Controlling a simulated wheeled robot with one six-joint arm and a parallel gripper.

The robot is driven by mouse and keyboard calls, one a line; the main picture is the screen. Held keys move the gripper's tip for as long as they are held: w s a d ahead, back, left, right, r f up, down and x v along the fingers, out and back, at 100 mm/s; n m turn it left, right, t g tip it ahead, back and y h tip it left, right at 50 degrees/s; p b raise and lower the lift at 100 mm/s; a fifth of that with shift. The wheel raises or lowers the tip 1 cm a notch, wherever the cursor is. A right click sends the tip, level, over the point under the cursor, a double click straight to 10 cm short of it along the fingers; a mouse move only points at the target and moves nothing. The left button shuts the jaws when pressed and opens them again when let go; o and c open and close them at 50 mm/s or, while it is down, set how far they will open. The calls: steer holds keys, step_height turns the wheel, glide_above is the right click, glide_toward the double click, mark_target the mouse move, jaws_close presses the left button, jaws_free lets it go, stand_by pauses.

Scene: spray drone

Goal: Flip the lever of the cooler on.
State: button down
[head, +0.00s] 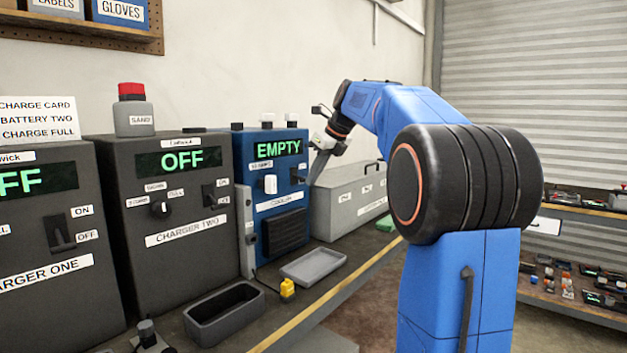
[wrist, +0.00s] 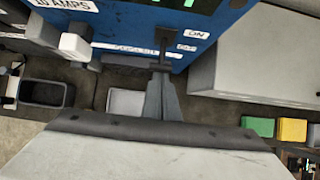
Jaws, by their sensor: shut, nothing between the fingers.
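The cooler (head: 284,204) is a blue box on the bench; its display reads EMPTY in green. In the wrist view the blue front of the cooler (wrist: 138,22) fills the top middle. Its small dark lever (wrist: 165,46) sits on a dark plate beside an ON label (wrist: 198,35) and a second small label. My gripper (head: 312,176) is at the right side of the cooler's front, by the lever. In the wrist view my gripper (wrist: 161,76) is shut and empty, its fingertips close to the lever. I cannot tell whether they touch; the fingers partly hide that area.
Charger two (head: 183,205), reading OFF, stands left of the cooler. A grey lidded case (head: 345,200) stands close on the right. A shallow grey tray (head: 313,266), a dark bin (head: 224,310) and a yellow connector (head: 287,289) lie in front on the bench.

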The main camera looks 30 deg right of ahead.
steer(key=shift+w+a+r, duration=0.2)
steer(key=shift+w+r, duration=0.25)
steer(key=shift+r, duration=0.1)
steer(key=shift+r, duration=0.8)
steer(key=shift+s+d, duration=0.1)
